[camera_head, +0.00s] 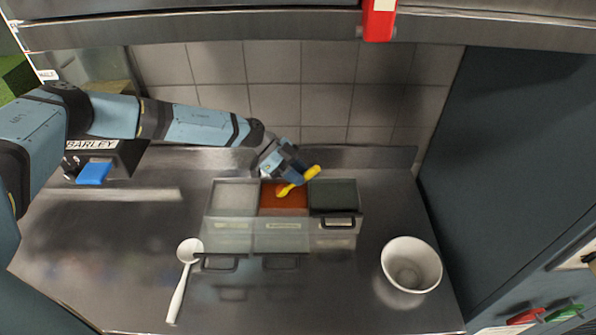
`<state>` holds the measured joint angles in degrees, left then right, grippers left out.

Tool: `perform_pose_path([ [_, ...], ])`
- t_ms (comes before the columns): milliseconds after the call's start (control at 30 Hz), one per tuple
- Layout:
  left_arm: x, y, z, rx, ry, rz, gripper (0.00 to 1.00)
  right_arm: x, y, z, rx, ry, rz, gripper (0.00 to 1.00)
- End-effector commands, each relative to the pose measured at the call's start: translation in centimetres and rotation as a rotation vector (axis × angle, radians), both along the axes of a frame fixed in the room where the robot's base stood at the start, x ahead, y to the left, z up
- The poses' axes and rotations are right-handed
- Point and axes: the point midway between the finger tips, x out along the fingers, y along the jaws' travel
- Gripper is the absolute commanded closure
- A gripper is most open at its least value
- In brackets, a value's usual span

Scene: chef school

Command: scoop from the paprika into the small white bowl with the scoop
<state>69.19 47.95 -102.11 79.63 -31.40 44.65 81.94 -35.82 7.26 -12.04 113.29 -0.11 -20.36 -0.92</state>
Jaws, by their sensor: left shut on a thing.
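My left gripper (284,166) is shut on the yellow scoop (298,183), above the middle compartment of a bin with several compartments. The orange-red paprika (285,200) fills that middle compartment. The scoop's lower end overlaps the paprika in the picture; I cannot tell whether it touches the powder. The white bowl (421,251) stands upright on the counter at the right, and its visible inside looks empty. My right gripper is not in view.
Compartments with pale (235,195) and dark (333,193) contents flank the paprika. Clear lids (281,236) extend in front. A white ladle (179,290) lies front left. A tiled wall (276,77) is behind, and a dark cabinet (510,190) bounds the right.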

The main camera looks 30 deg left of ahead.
Motion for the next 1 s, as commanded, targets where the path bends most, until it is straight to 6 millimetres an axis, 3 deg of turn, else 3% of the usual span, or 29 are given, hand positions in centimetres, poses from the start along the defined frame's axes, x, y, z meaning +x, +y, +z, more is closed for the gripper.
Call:
perform_pose_path([
  [1000,0.0,-0.6,7.2,-0.001,-0.002,0.0,0.99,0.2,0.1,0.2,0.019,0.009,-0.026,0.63],
])
